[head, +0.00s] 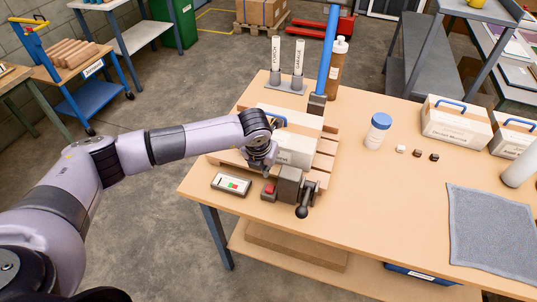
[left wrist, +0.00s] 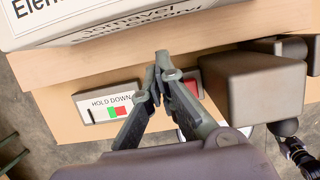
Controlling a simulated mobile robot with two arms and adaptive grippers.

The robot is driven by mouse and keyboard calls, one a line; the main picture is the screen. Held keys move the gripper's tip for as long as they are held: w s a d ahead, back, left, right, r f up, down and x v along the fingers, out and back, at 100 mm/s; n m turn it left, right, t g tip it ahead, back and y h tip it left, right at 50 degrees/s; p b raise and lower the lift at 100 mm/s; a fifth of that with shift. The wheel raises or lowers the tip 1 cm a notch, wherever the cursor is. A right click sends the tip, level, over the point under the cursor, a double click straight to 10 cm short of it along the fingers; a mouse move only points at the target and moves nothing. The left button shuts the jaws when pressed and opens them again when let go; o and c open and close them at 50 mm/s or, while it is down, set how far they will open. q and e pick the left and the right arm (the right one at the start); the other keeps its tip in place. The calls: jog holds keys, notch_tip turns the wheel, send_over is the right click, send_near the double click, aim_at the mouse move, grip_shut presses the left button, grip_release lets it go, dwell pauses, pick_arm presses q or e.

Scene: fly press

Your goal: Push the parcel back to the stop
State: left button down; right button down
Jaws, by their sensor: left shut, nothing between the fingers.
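The parcel, a white box with a printed label (head: 296,151), sits on the slatted wooden bed (head: 324,162) of the press. Part of it is hidden behind my left gripper in the head view. In the left wrist view the parcel's lettered face (left wrist: 100,24) fills the top left. My left gripper (head: 262,168) is shut and empty, at the parcel's near left side. Its fingertips (left wrist: 162,58) meet just below the parcel's lower edge in the left wrist view; I cannot tell whether they touch it. I cannot make out the stop for certain.
A hold-down panel (head: 231,184), red button (head: 269,188) and grey block (head: 289,183) with a black-knobbed lever (head: 302,211) stand at the front. A blue upright (head: 328,55) rises behind.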

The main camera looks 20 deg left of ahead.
aim_at(283, 131)
pick_arm(q)
jog(key=shift+w+d+r+p, duration=0.15)
jog(key=shift+w+p, duration=0.25)
jog(key=shift+w, duration=1.05)
jog(key=shift+w+f+b, duration=0.2)
jog(key=shift+w+b, duration=0.1)
jog(key=shift+b, duration=0.25)
jog(key=shift+w+b, duration=0.75)
jog(key=shift+b, duration=0.3)
jog(key=shift+w, duration=0.25)
jog(key=shift+r, duration=0.25)
